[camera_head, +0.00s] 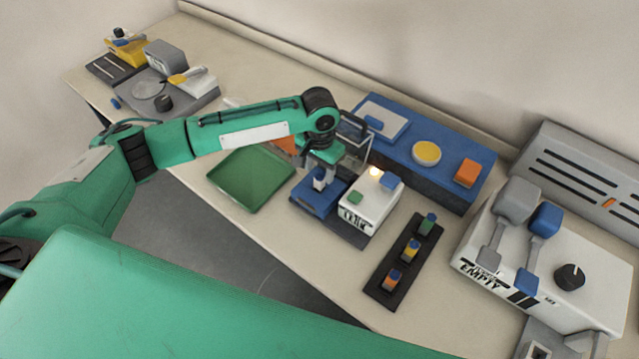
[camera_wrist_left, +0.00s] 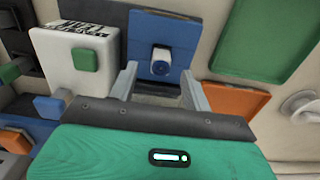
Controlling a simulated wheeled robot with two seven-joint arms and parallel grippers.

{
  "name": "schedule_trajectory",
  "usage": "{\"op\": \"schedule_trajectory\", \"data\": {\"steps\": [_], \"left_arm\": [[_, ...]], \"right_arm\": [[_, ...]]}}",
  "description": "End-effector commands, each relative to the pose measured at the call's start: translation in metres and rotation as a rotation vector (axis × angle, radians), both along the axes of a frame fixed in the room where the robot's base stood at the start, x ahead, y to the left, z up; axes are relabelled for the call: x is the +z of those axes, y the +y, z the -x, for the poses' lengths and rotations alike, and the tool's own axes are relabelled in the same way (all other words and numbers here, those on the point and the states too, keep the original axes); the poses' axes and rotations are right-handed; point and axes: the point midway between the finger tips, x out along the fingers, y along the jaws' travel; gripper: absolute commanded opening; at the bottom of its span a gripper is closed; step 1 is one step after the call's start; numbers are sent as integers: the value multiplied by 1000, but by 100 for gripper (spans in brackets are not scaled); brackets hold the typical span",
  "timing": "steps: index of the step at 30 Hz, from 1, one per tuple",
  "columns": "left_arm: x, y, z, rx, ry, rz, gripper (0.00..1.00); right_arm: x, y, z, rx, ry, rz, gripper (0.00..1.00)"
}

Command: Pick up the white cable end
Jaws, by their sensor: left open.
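My left gripper (camera_head: 322,176) is open above the blue block of the white-and-blue station, with its fingers pointing down. In the left wrist view its two grey fingers (camera_wrist_left: 160,88) stand apart with nothing between them. Ahead of the fingertips a short white cylinder (camera_wrist_left: 162,60) with a dark end sits on the blue block (camera_wrist_left: 180,30). A pale curved piece (camera_wrist_left: 303,105) lies at the right edge of that view, partly cut off. I cannot tell for sure which of these is the white cable end. My right gripper is not in view.
A green tray (camera_head: 251,178) lies left of the station, near an orange piece (camera_wrist_left: 232,101). The white box (camera_head: 371,205) with buttons adjoins the blue block. A dark strip (camera_head: 385,285) with coloured blocks and a grey-white machine (camera_head: 560,290) stand to the right.

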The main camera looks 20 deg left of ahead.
Motion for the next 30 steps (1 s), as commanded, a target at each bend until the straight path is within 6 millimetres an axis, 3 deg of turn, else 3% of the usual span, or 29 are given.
{"op": "schedule_trajectory", "data": {"steps": [12, 20, 27, 30], "left_arm": [[-49, 1, -3, -1, 1, 0, 49], [-53, 1, -3, -1, 0, 0, 49], [-53, 1, -3, -1, -1, 0, 4], [-52, 1, -3, -1, -1, 0, 0]], "right_arm": [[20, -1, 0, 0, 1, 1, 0], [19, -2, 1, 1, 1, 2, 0], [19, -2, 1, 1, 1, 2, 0], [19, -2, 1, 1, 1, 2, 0]]}}
